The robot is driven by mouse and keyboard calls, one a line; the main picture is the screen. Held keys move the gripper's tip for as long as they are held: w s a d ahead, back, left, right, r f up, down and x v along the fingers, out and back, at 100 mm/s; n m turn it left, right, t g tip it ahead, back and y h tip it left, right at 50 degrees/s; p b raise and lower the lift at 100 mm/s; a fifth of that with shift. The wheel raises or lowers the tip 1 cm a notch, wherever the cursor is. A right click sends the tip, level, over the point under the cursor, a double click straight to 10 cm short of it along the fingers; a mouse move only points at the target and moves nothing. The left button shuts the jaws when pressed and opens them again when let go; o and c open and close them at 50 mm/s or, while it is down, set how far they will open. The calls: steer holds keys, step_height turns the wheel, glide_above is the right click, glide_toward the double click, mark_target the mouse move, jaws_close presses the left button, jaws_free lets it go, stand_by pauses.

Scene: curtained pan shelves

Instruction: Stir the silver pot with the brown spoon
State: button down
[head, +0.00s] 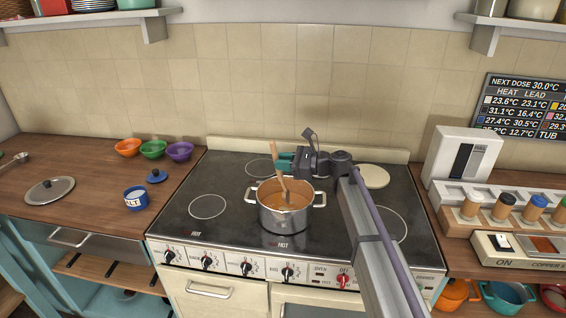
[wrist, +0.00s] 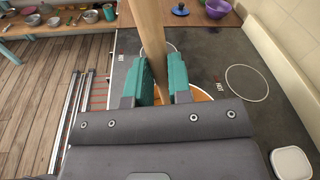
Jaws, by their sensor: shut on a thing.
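The silver pot (head: 285,220) stands on the front middle part of the black stove top, with orange-brown liquid in it. The brown spoon (head: 283,185) stands nearly upright with its lower end in the liquid. My gripper (head: 286,162) is above the pot and shut on the upper part of the spoon's handle. In the wrist view the teal fingers (wrist: 160,85) press on both sides of the wooden handle (wrist: 151,35). The spoon's lower end and most of the pot are hidden there.
Orange (head: 127,147), green (head: 153,149) and purple (head: 180,151) bowls, a blue salt container (head: 135,199) and a lid (head: 49,190) are on the left counter. A jar rack (head: 500,212) and a white box (head: 462,165) stand right. Stove space left of the pot is clear.

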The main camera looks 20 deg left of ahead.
mark_target(279, 175)
steer(key=s+f+b, duration=0.2)
steer(key=f, duration=0.1)
steer(key=shift+s+a+f, duration=0.1)
steer(key=shift+s+a, duration=0.15)
steer(key=shift+a, duration=0.1)
steer(key=shift+s+d, duration=0.1)
steer(key=shift+d, duration=0.2)
steer(key=w, duration=0.1)
steer(key=w+a, duration=0.1)
steer(key=w, duration=0.1)
steer(key=w+a, duration=0.1)
steer(key=shift+w, duration=0.2)
steer(key=shift+s+a, duration=0.25)
steer(key=shift+s, duration=0.9)
steer(key=shift+w+d, duration=0.15)
steer(key=shift+d, duration=0.5)
steer(key=shift+w+d, duration=0.15)
steer(key=shift+d, duration=0.5)
